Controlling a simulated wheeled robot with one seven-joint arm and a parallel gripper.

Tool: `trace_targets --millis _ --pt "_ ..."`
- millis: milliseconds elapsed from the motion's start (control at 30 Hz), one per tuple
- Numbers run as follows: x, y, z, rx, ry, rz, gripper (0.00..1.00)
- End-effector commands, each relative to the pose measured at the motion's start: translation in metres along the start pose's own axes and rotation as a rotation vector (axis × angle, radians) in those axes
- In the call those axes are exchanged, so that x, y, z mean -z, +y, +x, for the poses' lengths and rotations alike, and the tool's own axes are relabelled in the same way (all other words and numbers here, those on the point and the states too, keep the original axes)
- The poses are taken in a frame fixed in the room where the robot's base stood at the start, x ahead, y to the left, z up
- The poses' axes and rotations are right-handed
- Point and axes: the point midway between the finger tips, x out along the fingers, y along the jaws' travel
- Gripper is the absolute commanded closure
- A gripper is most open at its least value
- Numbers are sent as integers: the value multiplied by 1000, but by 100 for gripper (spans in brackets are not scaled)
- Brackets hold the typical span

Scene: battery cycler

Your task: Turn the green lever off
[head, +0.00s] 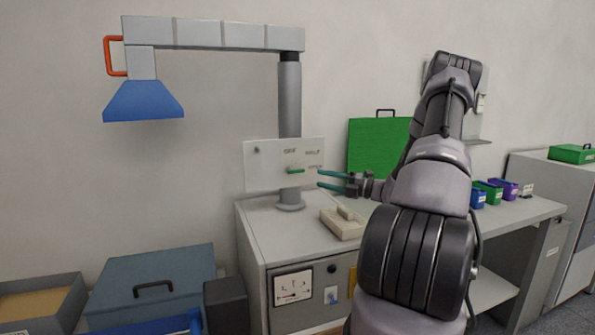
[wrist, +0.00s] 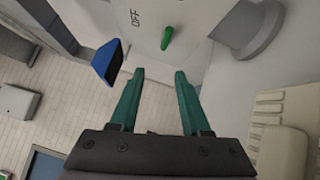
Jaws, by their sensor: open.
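The green lever (head: 296,171) is a small bar on the white panel (head: 262,172) fixed in front of the grey post. In the head view it lies about level. In the wrist view the green lever (wrist: 167,38) stands ahead of the fingertips, near a label reading OFF (wrist: 136,17). My gripper (head: 320,179) is just right of the lever, its teal fingers pointing left towards the panel. The fingers (wrist: 159,75) are apart with nothing between them, and a gap separates them from the lever.
A beige block-shaped device (head: 342,223) sits on the bench below my gripper. The grey post (head: 290,98) carries an overhead arm with a blue hood (head: 144,101). Small coloured bins (head: 488,193) are at the right.

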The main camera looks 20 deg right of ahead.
Motion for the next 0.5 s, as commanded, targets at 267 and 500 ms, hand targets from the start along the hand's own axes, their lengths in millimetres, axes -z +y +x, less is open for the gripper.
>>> trace_targets --millis 267,500 --pt "-13 -11 2 -35 -65 77 53" --pt "-15 -9 47 -34 -62 74 53"
